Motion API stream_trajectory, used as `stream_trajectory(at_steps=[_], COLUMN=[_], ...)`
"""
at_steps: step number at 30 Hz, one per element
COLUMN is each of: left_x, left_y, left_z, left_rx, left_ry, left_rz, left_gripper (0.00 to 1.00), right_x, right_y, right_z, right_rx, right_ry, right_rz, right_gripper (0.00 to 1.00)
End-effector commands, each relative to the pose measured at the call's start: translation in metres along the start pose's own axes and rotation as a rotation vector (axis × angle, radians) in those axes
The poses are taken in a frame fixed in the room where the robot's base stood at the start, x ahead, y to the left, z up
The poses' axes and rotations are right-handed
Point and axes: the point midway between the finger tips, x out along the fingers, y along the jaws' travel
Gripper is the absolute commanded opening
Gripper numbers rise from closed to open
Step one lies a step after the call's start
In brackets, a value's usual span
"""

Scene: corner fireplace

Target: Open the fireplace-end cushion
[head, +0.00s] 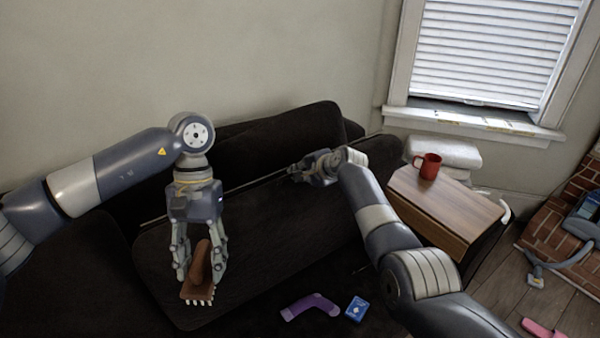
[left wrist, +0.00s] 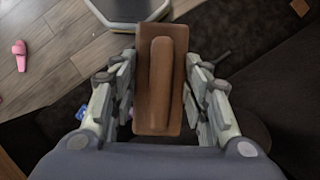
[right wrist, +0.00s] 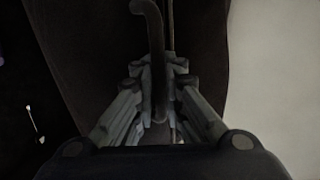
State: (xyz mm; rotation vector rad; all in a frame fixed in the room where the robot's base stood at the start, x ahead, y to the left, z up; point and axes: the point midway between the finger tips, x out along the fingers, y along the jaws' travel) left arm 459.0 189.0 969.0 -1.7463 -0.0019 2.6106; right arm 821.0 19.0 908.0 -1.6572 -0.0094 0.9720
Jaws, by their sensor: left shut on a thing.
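The sofa's dark seat cushion (head: 285,240) at the fireplace end lies under both arms in the head view; I cannot tell whether it is raised. My left gripper (head: 200,270) is shut on a brown brush (head: 198,285) with pale bristles, held over the cushion's left part. The brush also shows between the fingers in the left wrist view (left wrist: 160,85). My right gripper (head: 300,170) is at the cushion's back edge, near the backrest. In the right wrist view, a dark hooked bar (right wrist: 151,25) runs between its fingers; I cannot tell whether they grip it.
A purple sock-shaped thing (head: 310,306) and a blue card box (head: 356,308) lie in front of the cushion. A red mug (head: 428,165) stands on a wooden-topped table (head: 440,205) to the right. A brick hearth (head: 562,228) is at the far right.

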Motion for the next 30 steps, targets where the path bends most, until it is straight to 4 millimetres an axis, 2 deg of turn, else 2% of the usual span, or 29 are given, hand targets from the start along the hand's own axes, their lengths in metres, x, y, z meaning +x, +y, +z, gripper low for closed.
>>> stream_trajectory(at_steps=[1,20,30], left_x=[-0.001,0.0,0.0], left_y=[0.0,0.0,0.0], left_z=[0.0,0.0,0.0], left_rx=[0.0,0.0,0.0], left_ry=[0.0,0.0,0.0], left_rz=[0.0,0.0,0.0], left_gripper=[0.21,0.21,0.21], right_x=[-0.004,-0.004,-0.026], right_y=[-0.013,-0.008,-0.007], right_z=[-0.002,-0.001,-0.001], right_rx=[-0.006,-0.002,-0.002], right_ry=[0.008,0.005,0.005], right_rz=[-0.022,-0.015,-0.015], right_gripper=[0.18,0.18,0.18])
